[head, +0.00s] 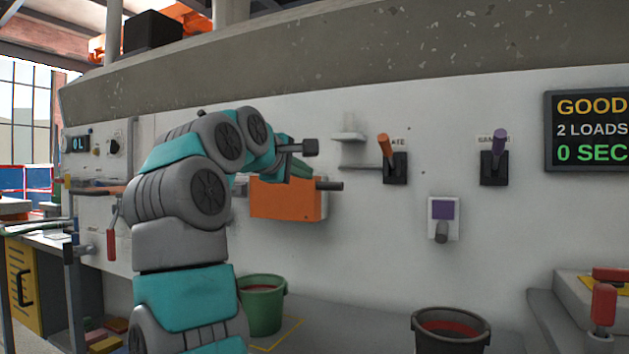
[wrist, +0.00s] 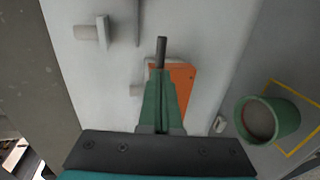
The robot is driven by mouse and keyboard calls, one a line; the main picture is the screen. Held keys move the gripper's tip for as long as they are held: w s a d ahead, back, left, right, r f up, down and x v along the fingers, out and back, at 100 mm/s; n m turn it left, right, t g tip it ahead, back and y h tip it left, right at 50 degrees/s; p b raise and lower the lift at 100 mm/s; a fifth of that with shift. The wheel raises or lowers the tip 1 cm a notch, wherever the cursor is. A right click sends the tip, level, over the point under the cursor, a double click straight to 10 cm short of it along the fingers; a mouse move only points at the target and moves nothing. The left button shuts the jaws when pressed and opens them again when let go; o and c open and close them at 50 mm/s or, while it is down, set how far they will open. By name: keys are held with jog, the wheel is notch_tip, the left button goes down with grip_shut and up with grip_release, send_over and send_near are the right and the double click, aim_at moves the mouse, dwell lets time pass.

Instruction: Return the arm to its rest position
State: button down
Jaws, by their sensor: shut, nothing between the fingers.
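My arm (head: 180,230) rises in the left half of the head view, bent at the top toward the wall. My gripper (head: 300,170) is in front of the white wall, just above an orange box (head: 285,202). In the wrist view its green fingers (wrist: 160,78) are together with nothing between them. The orange box also shows in the wrist view (wrist: 184,85), behind and right of the fingers. A dark rod (head: 328,186) sticks out by the box. In the wrist view the rod (wrist: 161,50) appears just beyond the fingertips; whether they touch, I cannot tell.
An orange-handled lever (head: 386,148) and a purple-handled lever (head: 498,145) stick out of the wall. A purple-faced switch (head: 443,212) sits below them. A green bucket (head: 262,308) and a dark bucket (head: 450,332) stand below. A sign (head: 588,130) hangs at right.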

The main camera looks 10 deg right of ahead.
jog(key=shift+v, duration=1.15)
